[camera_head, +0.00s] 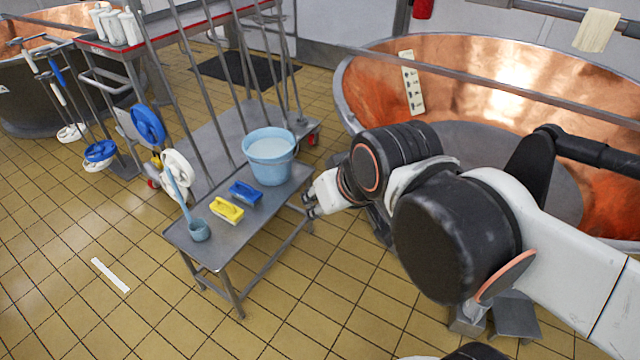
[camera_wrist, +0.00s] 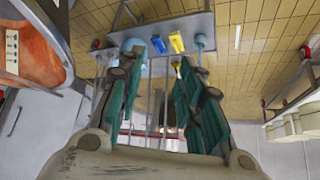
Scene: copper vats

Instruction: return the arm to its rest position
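My arm reaches in from the right in the head view, across the front of the copper vat (camera_head: 470,75). My gripper (camera_head: 309,204) is at the right edge of the low steel table (camera_head: 218,258), near the blue bucket (camera_head: 270,160). In the wrist view my gripper (camera_wrist: 160,55) shows two green-padded fingers spread apart with nothing held between them. Whether the fingertips are above or beside the table edge is hard to tell.
On the table are a blue brush (camera_head: 245,193), a yellow brush (camera_head: 227,209) and a blue ladle (camera_head: 199,230). A steel cart (camera_head: 200,150) with long-handled tools stands behind. A second vat (camera_head: 40,105) is at far left. Tiled floor is open at front left.

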